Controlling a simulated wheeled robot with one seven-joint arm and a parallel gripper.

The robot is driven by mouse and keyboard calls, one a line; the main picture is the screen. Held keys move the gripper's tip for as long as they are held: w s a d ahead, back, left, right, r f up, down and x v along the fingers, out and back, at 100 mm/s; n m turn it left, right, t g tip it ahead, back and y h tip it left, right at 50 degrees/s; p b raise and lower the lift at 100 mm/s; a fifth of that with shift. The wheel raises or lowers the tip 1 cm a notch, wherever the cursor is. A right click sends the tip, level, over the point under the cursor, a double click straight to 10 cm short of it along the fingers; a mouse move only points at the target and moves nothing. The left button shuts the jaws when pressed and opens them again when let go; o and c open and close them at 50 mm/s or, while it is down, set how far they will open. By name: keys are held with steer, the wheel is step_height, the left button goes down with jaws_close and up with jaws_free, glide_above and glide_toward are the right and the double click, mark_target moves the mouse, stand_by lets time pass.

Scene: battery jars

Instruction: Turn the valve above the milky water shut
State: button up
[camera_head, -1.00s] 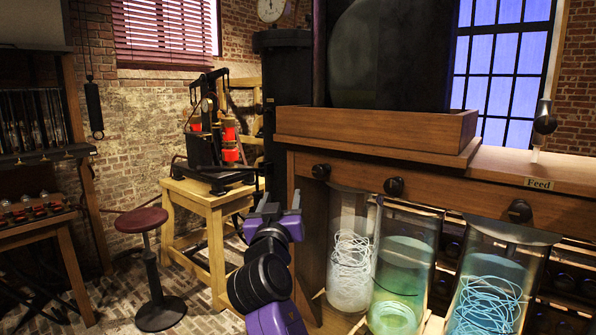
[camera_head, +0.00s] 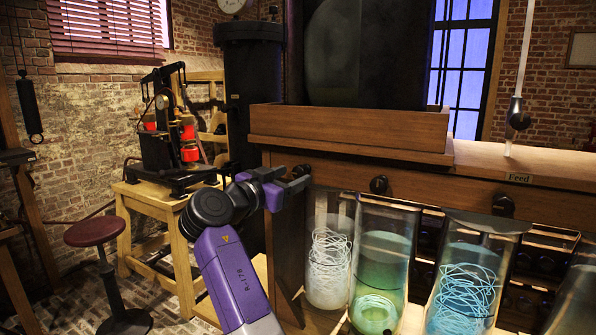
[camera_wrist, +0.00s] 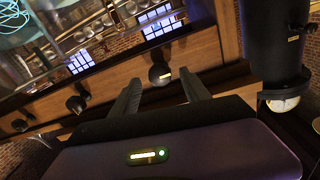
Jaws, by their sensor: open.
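A row of glass jars stands under a wooden beam with black valve knobs. The leftmost jar (camera_head: 328,262) holds whitish, cloudy water and a tangle of pale wire. The black valve knob above it (camera_head: 301,171) is partly hidden by my gripper. My gripper (camera_head: 294,184) is at the beam's left end, close to this knob. In the wrist view, my gripper (camera_wrist: 160,82) is open, and the round knob (camera_wrist: 160,74) appears between its two fingertips. Whether the fingers touch it cannot be told.
A green-water jar (camera_head: 380,268) and a blue-water jar (camera_head: 464,280) stand to the right, below knobs (camera_head: 379,185) and (camera_head: 503,204). A wooden tray (camera_head: 350,130) sits on the bench top. A stool (camera_head: 95,232) and a small wooden table (camera_head: 150,200) stand left.

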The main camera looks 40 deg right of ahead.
mark_target(297, 174)
steer(key=shift+p+x, duration=0.35)
steer(key=shift+x, duration=1.6)
jaws_close()
